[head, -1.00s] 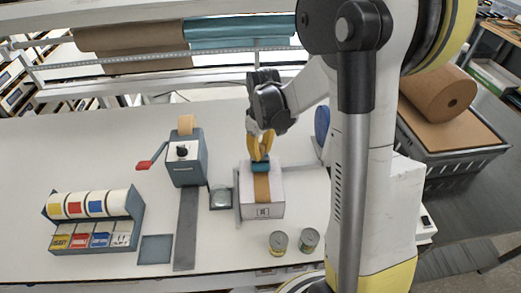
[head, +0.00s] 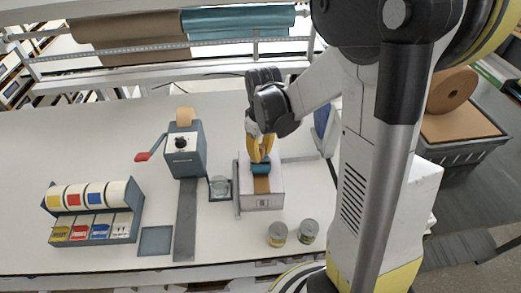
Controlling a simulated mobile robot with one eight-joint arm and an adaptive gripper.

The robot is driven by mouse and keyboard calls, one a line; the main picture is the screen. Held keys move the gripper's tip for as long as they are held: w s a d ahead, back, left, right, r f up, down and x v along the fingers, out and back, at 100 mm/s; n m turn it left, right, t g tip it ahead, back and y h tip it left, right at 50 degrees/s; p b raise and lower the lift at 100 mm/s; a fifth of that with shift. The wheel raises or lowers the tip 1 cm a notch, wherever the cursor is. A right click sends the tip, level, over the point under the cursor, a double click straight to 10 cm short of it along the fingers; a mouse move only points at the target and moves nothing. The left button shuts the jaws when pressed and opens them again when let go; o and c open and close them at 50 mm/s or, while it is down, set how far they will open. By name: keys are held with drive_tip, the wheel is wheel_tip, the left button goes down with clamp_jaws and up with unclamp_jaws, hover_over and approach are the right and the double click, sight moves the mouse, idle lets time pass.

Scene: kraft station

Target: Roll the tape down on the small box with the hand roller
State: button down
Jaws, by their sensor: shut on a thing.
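The small box (head: 271,201) is white and stands on the table right of centre. A brown strip of tape (head: 262,185) runs along its top toward the near edge. My gripper (head: 260,158) has yellow fingers and is over the box, shut on the hand roller. The teal hand roller (head: 261,168) rests on or just above the tape around the middle of the box top; I cannot tell contact for certain. The fingers and roller hide the far part of the tape.
A tape dispenser (head: 184,150) with a red-handled crank stands left of the box. A label rack (head: 95,212) is at far left. The table's left rear is clear.

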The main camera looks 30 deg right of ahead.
drive_tip(key=shift+s+a, duration=0.6)
drive_tip(key=shift+s, duration=0.65)
drive_tip(key=shift+s+a, duration=0.55)
drive_tip(key=shift+s, duration=0.65)
drive_tip(key=shift+s+a, duration=0.6)
drive_tip(key=shift+s, duration=0.65)
drive_tip(key=shift+r, duration=0.1)
wheel_tip(320, 180, up, 6)
drive_tip(key=p, duration=0.4)
drive_tip(key=shift+w+f, duration=0.1)
drive_tip(key=shift+f, duration=0.1)
